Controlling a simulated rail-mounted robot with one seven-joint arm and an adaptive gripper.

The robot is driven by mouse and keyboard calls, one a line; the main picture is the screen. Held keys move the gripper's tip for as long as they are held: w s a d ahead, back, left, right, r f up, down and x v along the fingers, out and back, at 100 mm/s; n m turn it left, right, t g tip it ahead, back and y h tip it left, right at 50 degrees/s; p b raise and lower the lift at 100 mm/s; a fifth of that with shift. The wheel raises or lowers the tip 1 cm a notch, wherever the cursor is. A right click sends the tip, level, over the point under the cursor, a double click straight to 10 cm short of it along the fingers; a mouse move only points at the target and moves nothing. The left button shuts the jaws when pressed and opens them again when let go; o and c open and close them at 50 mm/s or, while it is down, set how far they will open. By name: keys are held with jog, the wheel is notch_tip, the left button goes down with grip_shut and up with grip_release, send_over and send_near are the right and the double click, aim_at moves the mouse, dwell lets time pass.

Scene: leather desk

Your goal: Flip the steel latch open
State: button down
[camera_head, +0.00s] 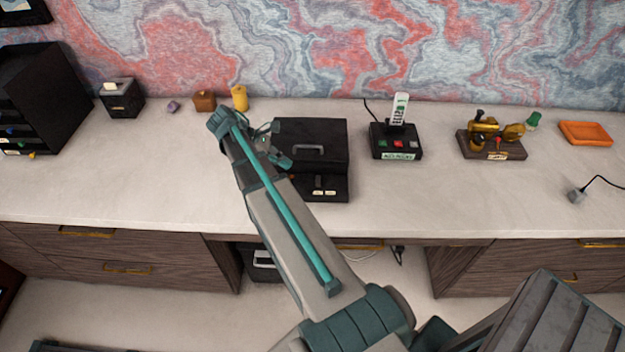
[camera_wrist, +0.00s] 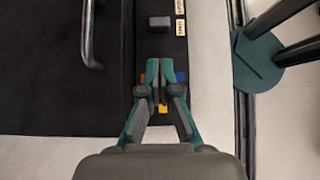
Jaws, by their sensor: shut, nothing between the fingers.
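A black box (camera_head: 312,138) with a grey bar handle (camera_head: 308,149) on its lid stands mid-desk. The handle also shows in the wrist view (camera_wrist: 88,38). A small grey block (camera_wrist: 160,23) sits on the box's dark front ledge, beside two pale labels (camera_wrist: 180,27). I cannot tell for sure whether this block is the steel latch. My gripper (camera_wrist: 156,85) is shut and empty over the ledge, apart from the block. Blue, orange and yellow bits show around its fingertips, partly hidden by them. In the head view, my arm covers the box's left side.
Right of the box stand a black button unit with a white handset (camera_head: 398,108) and a brass device on a wooden base (camera_head: 492,150). An orange tray (camera_head: 586,133) lies far right. A yellow cylinder (camera_head: 239,98) stands behind my arm. The desk front left is clear.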

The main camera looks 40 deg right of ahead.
aim_at(307, 184)
jog(key=shift+a, duration=0.1)
jog(key=shift+p+x, duration=1.35)
jog(key=shift+x, duration=3.65)
